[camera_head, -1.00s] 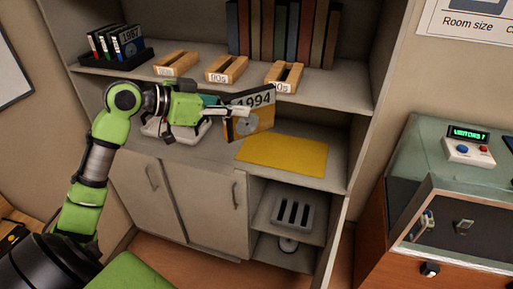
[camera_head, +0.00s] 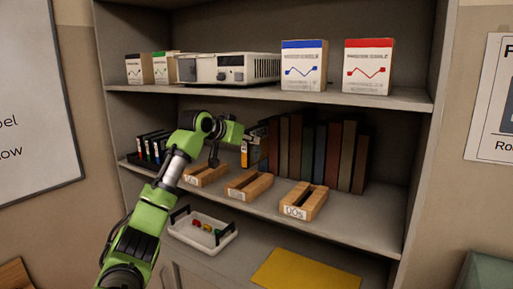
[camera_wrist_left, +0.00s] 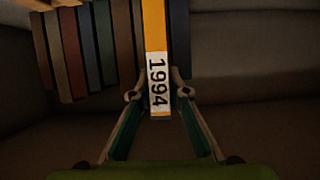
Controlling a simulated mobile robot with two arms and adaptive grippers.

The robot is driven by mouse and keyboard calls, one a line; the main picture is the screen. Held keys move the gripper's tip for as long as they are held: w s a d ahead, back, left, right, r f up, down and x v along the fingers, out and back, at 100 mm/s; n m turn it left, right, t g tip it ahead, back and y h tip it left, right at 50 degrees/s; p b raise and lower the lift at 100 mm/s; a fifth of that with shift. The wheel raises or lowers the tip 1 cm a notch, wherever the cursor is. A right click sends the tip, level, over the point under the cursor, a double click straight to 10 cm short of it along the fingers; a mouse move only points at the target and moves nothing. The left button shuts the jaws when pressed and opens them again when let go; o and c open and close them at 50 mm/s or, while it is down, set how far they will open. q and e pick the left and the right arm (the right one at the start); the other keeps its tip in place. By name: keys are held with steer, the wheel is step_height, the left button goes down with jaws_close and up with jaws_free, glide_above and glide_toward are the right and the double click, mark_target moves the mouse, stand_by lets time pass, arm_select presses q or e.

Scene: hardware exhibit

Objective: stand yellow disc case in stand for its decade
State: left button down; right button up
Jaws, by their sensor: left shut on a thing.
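The yellow disc case (camera_head: 245,158) is held on edge by my left gripper (camera_head: 249,136), in front of the row of books. In the left wrist view the case (camera_wrist_left: 154,35) sits between the two fingers of the gripper (camera_wrist_left: 155,93), its label reading 1994. Three wooden slotted stands are on the middle shelf: a left stand (camera_head: 207,174), a middle stand (camera_head: 250,186) and a right stand (camera_head: 305,200) labelled 00s. The left and middle labels are too small to read surely. The case appears above the middle stand, not touching it. My right gripper is not in view.
Books (camera_head: 318,152) stand behind the stands. A black rack of cases (camera_head: 152,147) is at the shelf's left. The upper shelf (camera_head: 260,94) overhangs the arm. Below are a white tray (camera_head: 203,233) and a yellow mat (camera_head: 305,270).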

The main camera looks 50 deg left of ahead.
mark_target(243, 154)
arm_select(q)
steer(key=f+b, duration=0.1)
steer(key=s+f+b, duration=0.1)
steer(key=f+b, duration=0.3)
steer(key=shift+s+a, duration=0.15)
steer(key=shift+a, duration=0.25)
steer(key=shift+s+a+f, duration=0.1)
steer(key=shift+s, duration=0.2)
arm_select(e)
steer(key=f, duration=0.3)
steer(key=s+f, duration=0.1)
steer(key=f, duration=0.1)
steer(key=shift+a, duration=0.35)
arm_select(q)
steer(key=shift+s+a, duration=0.15)
steer(key=shift+s, duration=0.1)
steer(key=shift+w, duration=0.1)
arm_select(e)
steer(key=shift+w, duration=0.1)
arm_select(q)
steer(key=shift+f, duration=0.35)
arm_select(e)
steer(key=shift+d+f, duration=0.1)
